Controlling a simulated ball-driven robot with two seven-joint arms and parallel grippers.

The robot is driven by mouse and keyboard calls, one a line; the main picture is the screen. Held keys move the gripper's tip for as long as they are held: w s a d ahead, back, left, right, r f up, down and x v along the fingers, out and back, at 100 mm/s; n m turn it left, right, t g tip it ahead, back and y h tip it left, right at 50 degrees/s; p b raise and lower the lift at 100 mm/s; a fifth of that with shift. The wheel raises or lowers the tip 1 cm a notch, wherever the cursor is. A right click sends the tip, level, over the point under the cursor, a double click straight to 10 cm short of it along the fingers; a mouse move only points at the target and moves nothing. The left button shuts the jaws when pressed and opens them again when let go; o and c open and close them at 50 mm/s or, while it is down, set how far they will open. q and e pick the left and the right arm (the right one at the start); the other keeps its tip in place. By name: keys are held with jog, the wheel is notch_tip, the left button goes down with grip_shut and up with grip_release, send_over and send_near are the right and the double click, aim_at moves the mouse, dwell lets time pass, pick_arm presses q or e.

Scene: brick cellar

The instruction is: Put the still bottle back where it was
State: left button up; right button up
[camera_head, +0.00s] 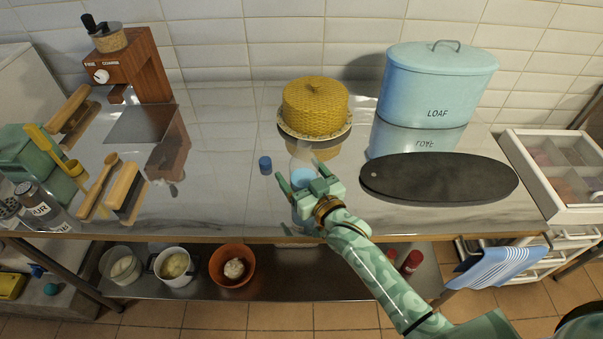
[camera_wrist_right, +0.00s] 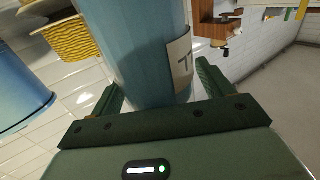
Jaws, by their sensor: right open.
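The bottle (camera_head: 302,156) is clear with pale blue contents and stands near the front edge of the steel counter, partly hidden by my right gripper (camera_head: 303,181). In the right wrist view the bottle (camera_wrist_right: 140,45) fills the space between the fingers, with part of a pale label showing a letter like T. My right gripper (camera_wrist_right: 160,100) is open, with a finger on each side of the bottle; I cannot tell whether they touch it. A small dark blue cap (camera_head: 265,164) lies on the counter, left of the bottle. My left gripper is out of view.
A yellow woven dome (camera_head: 315,106) stands behind the bottle. A dark oval board (camera_head: 440,178) and a blue LOAF bin (camera_head: 435,85) are to the right. A wooden grinder (camera_head: 131,62), brushes and jars (camera_head: 40,203) are at the left.

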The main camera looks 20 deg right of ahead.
jog(key=p+v, duration=0.2)
jog(key=v, duration=1)
jog(key=shift+s, duration=0.1)
